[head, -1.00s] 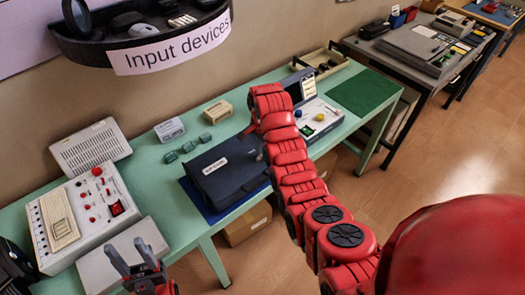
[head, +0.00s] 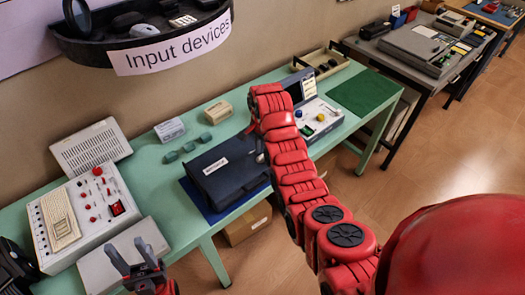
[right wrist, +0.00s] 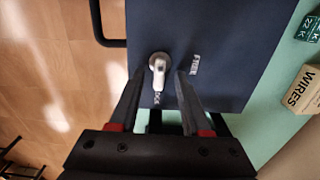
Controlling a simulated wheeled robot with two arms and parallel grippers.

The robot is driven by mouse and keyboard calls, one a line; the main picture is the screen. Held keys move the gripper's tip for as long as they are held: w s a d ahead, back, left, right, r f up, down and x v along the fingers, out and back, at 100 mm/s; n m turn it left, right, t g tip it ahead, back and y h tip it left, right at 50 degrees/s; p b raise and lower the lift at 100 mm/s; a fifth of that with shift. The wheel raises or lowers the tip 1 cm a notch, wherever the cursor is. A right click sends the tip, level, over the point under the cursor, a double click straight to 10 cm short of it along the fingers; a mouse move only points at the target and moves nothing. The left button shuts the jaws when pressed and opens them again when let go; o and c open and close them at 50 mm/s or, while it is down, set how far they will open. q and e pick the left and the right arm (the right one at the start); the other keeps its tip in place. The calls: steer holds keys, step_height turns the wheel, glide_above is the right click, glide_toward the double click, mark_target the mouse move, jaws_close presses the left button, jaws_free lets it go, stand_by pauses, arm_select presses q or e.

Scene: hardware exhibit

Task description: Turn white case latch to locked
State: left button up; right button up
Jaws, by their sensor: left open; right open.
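The dark blue case (head: 228,170) lies closed on the green table. Its white latch (right wrist: 158,66) shows in the right wrist view, with a round pivot and a short lever pointing down in the picture. A small label (right wrist: 157,98) sits at the lever's end, and another, which seems to read FREE (right wrist: 195,64), lies to the right of the pivot. My right gripper (right wrist: 159,75) is open with a fingertip on either side of the latch; contact is not clear. My left gripper (head: 131,259) is open and empty at the table's front.
A white control panel (head: 90,205) and a grey box (head: 120,255) stand left of the case. A panel with knobs (head: 318,120) stands to the right. A dark bar handle (right wrist: 100,25) projects from the case.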

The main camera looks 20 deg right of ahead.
mark_target(263, 155)
step_height(263, 155, up, 17)
steer(key=p, duration=1.5)
